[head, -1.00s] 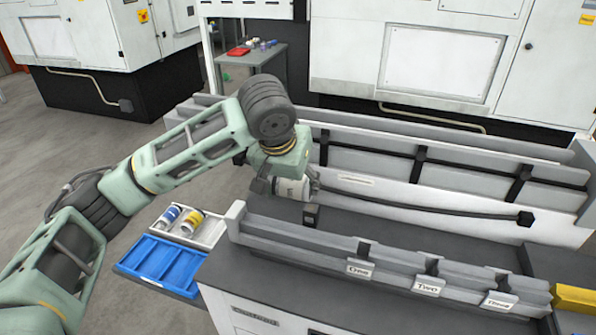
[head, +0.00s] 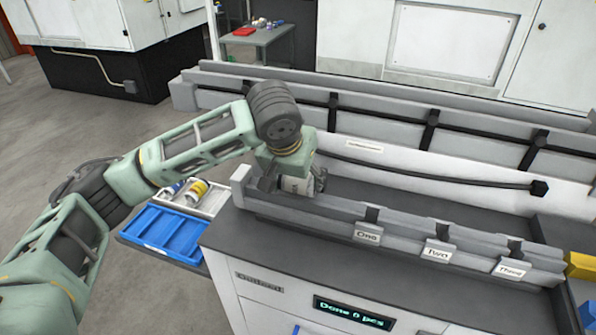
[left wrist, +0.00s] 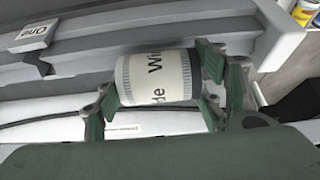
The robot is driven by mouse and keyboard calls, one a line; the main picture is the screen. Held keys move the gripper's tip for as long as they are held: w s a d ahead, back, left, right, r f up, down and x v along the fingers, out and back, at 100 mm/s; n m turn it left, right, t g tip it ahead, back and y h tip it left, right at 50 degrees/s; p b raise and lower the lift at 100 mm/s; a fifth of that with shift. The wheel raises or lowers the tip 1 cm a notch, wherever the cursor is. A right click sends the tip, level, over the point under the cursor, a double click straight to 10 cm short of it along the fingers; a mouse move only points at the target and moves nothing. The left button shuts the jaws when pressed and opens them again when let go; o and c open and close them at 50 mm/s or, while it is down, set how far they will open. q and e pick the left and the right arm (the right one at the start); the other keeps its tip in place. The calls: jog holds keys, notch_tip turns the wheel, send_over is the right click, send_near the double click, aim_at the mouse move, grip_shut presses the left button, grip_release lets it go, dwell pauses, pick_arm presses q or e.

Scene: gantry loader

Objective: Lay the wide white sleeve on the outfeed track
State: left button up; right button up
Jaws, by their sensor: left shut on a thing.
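The wide white sleeve (head: 296,186) is held sideways in my left gripper (head: 291,181), at the left end of the grey outfeed track (head: 330,218). In the left wrist view the sleeve (left wrist: 160,78) shows grey ends and black print, partly reading "Wi" and "de". The fingers of my left gripper (left wrist: 157,88) are shut on its two ends. Grey track walls (left wrist: 130,28) lie behind it in that view. I cannot tell whether the sleeve touches the track. My right gripper is not in view.
The track's front wall carries tags One (head: 367,235), Two (head: 437,254) and Three (head: 510,270). A display (head: 352,312) reads "Done 0 pcs". A black rod (head: 430,177) runs behind the track. A blue tray (head: 150,250) and a pale tray with banded containers stand left.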

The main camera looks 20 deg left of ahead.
pick_arm(q)
jog(key=shift+f, duration=0.5)
jog(key=o, duration=1.6)
jog(key=shift+o, duration=0.2)
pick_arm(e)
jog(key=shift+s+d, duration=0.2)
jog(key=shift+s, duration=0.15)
pick_arm(q)
jog(key=shift+f, duration=0.1)
jog(key=w+r+p+v, duration=0.1)
jog(key=p+v, duration=0.4)
jog(key=v, duration=1.2)
jog(key=shift+w+r, duration=0.3)
jog(key=shift+w, duration=0.35)
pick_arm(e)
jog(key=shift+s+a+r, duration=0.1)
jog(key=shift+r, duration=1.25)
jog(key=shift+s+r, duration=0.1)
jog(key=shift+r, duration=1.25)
